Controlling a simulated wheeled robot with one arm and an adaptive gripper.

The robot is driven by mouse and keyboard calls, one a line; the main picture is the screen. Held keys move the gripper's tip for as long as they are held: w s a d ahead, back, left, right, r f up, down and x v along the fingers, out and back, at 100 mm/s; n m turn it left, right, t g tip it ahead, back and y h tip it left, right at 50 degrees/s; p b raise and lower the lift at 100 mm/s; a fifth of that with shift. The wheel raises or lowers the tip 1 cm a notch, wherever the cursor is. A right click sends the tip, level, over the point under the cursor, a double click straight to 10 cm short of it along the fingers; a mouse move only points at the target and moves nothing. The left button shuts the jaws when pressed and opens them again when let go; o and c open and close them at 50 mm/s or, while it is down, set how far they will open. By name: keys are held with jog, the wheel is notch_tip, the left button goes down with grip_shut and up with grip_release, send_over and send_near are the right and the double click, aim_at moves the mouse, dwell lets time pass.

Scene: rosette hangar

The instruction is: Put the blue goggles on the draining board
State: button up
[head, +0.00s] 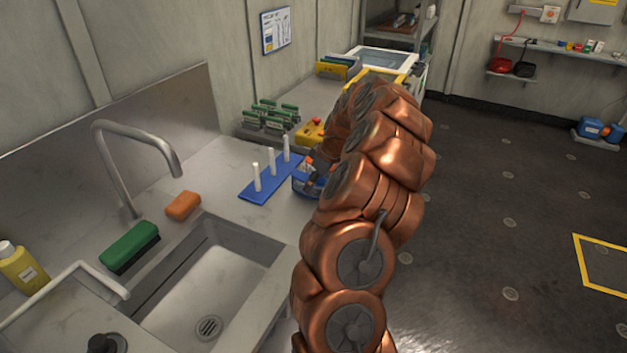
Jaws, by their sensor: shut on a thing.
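The blue draining board (262,192) lies flat on the counter behind the sink, with three upright white pegs on it. The blue goggles (302,184) are just right of the board, mostly hidden behind my arm. My gripper (313,176) is shut on them; its fingers are small and partly covered by my copper arm links. I cannot tell whether the goggles touch the counter or the board's right edge.
The sink (213,283) with a curved tap (136,140) is at the front left. An orange sponge (183,206) and a green brush (130,247) lie by its rim. Green-topped racks (269,117) and a yellow box with a red button (311,131) stand behind the board.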

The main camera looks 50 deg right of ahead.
jog(key=shift+f, duration=0.15)
jog(key=o, duration=1.2)
jog(key=shift+c, duration=0.2)
jog(key=shift+r, duration=0.2)
jog(key=b+v, duration=0.3)
jog(key=v, duration=0.9)
jog(key=s+a+r+n+g+y, duration=0.1)
jog(key=a+r, duration=0.1)
jog(key=a, duration=1.3)
jog(key=a+r+g, duration=0.2)
jog(key=a, duration=1.2)
jog(key=s+a+f+m+g, duration=0.1)
jog(key=s+a+f, duration=0.2)
jog(key=s+a, duration=0.75)
jog(key=s+a+f+m+g+h, duration=0.1)
jog(key=s+f, duration=0.1)
jog(key=s, duration=0.5)
jog(key=s+a+f+m+g+h, duration=0.1)
jog(key=s+f+m, duration=0.1)
jog(key=s, duration=0.5)
jog(key=shift+s+a+f, duration=0.3)
jog(key=shift+s+f, duration=0.1)
jog(key=shift+f, duration=0.35)
